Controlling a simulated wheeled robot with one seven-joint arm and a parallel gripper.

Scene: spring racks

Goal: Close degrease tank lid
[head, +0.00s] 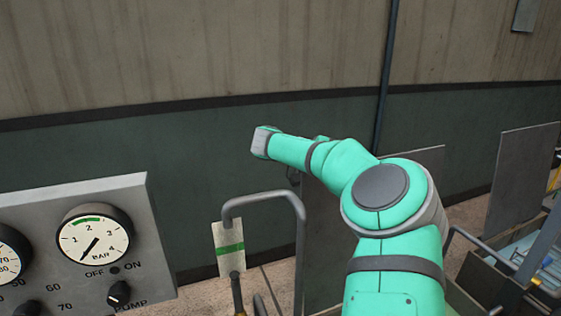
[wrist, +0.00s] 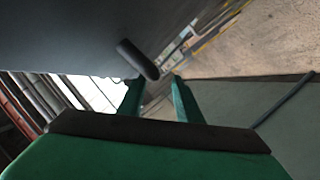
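In the wrist view my gripper (wrist: 155,88) is open, with its two green fingers apart and nothing held between them. A dark rounded bar (wrist: 138,60), like a handle, lies just beyond the fingertips; I cannot tell whether they touch it. A large grey flat surface (wrist: 60,35) fills the upper left beside the bar. In the head view a dark upright panel (head: 425,158), perhaps a raised lid, stands behind my arm, which hides much of it. I cannot tell which panel is the degrease tank lid. My fingers are hidden in the head view.
A gauge panel (head: 140,215) stands at the lower left. A bent grey pipe (head: 265,195) with a tag (head: 229,246) rises left of my arm. Another upright panel (head: 522,170) and an open bin (head: 480,280) are at the right. A wall closes off the back.

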